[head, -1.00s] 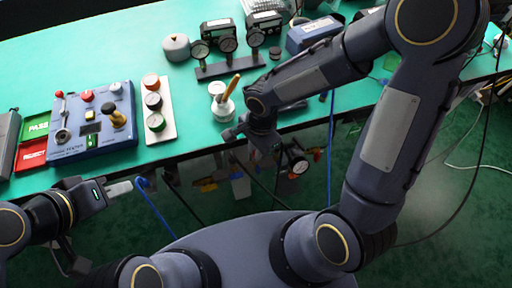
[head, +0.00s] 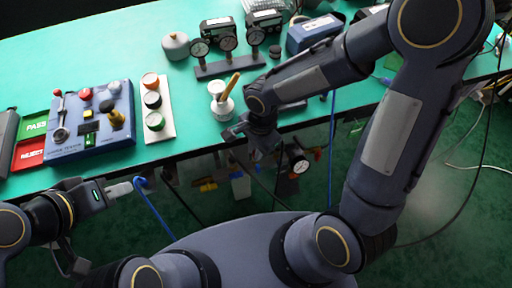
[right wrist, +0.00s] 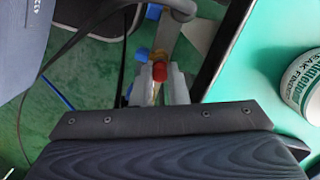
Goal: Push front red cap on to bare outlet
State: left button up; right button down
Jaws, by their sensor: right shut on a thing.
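My right gripper (right wrist: 160,85) points down beside the bench's front edge in the right wrist view. Its two pale fingers are shut on a small red cap (right wrist: 159,72), with a brassy part below it. Two blue fittings (right wrist: 142,54) show just beyond the fingertips. I cannot make out the bare outlet. In the head view, the right wrist hides most of the right gripper's fingers. My left gripper (head: 120,190) is at the lower left, off the bench. A blue hose (head: 141,181) passes at its fingertips; I cannot tell whether it is held.
A round gauge (head: 300,165) and yellow and red fittings (head: 208,185) sit below the bench's front edge. On the green bench (head: 200,150) stand a blue control box (head: 70,140), a white pot with a brush (head: 221,105) and a gauge stand (head: 230,68).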

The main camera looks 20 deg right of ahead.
dwell(0.8)
jog(key=shift+f+b, duration=0.65)
jog(key=shift+b, duration=0.15)
jog(key=c, duration=1.3)
grip_release()
jog(key=shift+c, duration=0.2)
notch_tip(320, 180, up, 8)
jog(key=p, duration=0.1)
jog(key=s+d+r+n+t+y+p, duration=0.1)
jog(key=s+d+r+n+t+p, duration=0.2)
jog(key=s+d+r+n, duration=0.2)
jog(key=s+d+r+n+t+y+p, duration=0.1)
jog(key=s+d+r+n+t+p, duration=0.2)
jog(key=r, duration=0.6)
jog(key=s+d+n, duration=0.2)
jog(key=n, duration=0.1)
jog(key=shift+s+d+r+n+y, duration=0.25)
jog(key=shift+d+r+n+y, duration=0.05)
jog(key=shift+d, duration=0.05)
